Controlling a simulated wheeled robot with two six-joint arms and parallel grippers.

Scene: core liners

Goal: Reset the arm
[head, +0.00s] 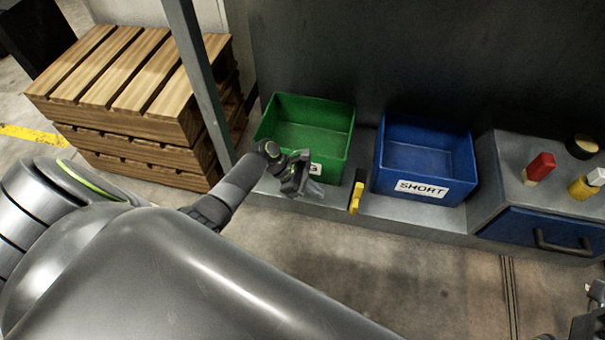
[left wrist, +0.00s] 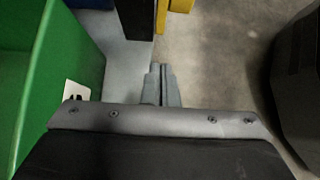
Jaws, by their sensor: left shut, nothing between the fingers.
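My left gripper (head: 297,178) hangs in front of the green bin (head: 334,123), near its front wall and partly covering its label. In the left wrist view its two fingertips (left wrist: 160,72) are together with nothing between them. They point over the grey ledge edge, with the green bin (left wrist: 60,70) on the left. Dark parts at the lower right edge of the head view look like my right arm's end, cut off by the frame; its fingers cannot be made out.
A blue bin (head: 423,160) labelled SHORT stands right of the green bin; both look empty. A yellow piece (head: 356,197) is on the ledge front between them. A console with a red-capped knob (head: 540,167) is at right. Wooden pallets (head: 130,85) are stacked at left. Front floor is clear.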

